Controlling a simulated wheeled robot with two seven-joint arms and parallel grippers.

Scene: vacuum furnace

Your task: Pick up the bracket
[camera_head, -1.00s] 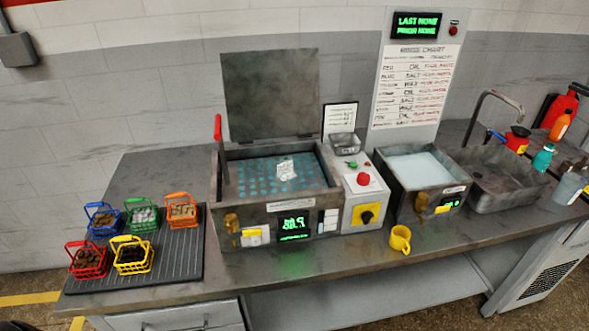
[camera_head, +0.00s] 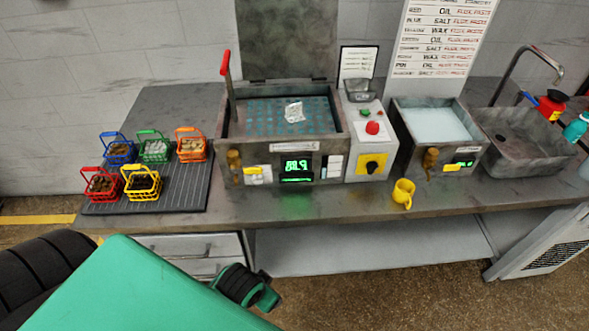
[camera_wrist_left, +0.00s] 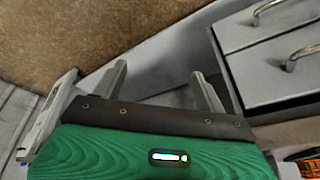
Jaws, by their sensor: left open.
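A small whitish, crumpled-looking piece (camera_head: 294,111), which may be the bracket, lies on the blue-patterned bed inside the open grey tank (camera_head: 288,151) in the head view. Its exact shape is too small to tell. My left gripper (camera_wrist_left: 163,85) is open in the left wrist view, with nothing between its two grey fingers. It is low in front of the bench, near the drawers, well apart from the tank. In the head view my green left arm fills the lower left. My right gripper is not in view.
Several coloured wire baskets (camera_head: 142,187) stand on a ribbed black mat (camera_head: 190,200) at the left. The tank's lid (camera_head: 287,40) is raised. A control box (camera_head: 372,165), a second bath (camera_head: 430,125), a yellow mug (camera_head: 403,193) and a sink (camera_head: 525,150) are to the right.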

